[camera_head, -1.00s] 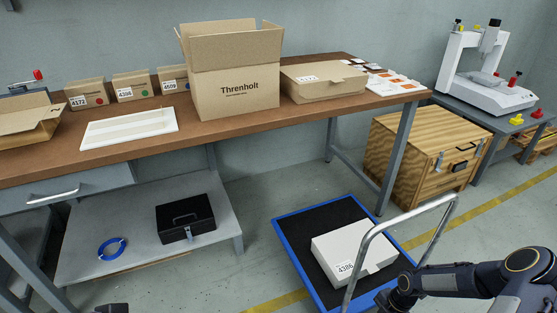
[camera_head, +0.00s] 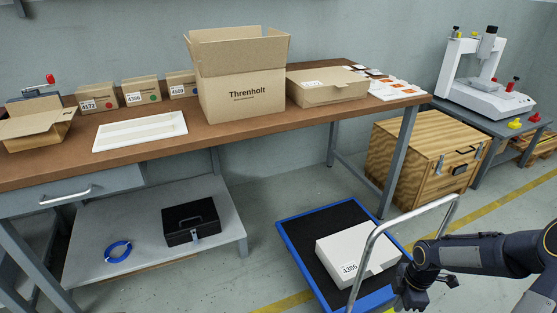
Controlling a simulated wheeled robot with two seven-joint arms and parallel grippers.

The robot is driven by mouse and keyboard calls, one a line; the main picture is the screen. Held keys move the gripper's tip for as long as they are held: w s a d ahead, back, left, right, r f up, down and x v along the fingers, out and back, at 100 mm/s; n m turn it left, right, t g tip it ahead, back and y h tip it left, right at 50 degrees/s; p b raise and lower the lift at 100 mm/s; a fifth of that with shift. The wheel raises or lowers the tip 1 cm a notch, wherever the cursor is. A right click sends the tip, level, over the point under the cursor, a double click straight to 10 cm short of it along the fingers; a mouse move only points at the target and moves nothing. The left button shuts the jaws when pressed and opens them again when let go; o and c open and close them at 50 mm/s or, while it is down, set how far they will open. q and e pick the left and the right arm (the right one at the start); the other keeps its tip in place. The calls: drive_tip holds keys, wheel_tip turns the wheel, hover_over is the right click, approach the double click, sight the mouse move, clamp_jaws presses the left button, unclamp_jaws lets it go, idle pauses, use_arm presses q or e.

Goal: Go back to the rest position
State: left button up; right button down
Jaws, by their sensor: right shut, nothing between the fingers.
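My right arm comes in from the right edge at the lower right. Its gripper (camera_head: 428,296) hangs in front of the blue-rimmed cart, just right of the white box labelled 4386 (camera_head: 345,250), and is shut with nothing in it. I cannot tell whether it touches the cart or its handle. My left gripper is not in view.
The cart (camera_head: 293,263) has a grey push handle (camera_head: 367,262) close to my right arm. The workbench (camera_head: 215,137) holds an open Threnholt carton (camera_head: 243,97) and other boxes. A wooden crate (camera_head: 408,165) stands behind the cart. Floor left of the cart is clear.

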drive_tip(key=s+a+r+m+t, duration=0.1)
drive_tip(key=s+a+r+m, duration=0.2)
drive_tip(key=r, duration=0.5)
drive_tip(key=s+a+r+m+t, duration=0.1)
drive_tip(key=s+r+m, duration=0.3)
drive_tip(key=r, duration=0.5)
drive_tip(key=s+a+r+m+t+y, duration=0.35)
drive_tip(key=s+a+r+m, duration=0.45)
drive_tip(key=s+m, duration=0.4)
wheel_tip(320, 180, up, 32)
drive_tip(key=h+p, duration=0.1)
drive_tip(key=p, duration=3.2)
drive_tip(key=shift+w+a+r+n, duration=0.25)
drive_tip(key=shift+w+a+n, duration=0.05)
drive_tip(key=shift+w+a, duration=0.05)
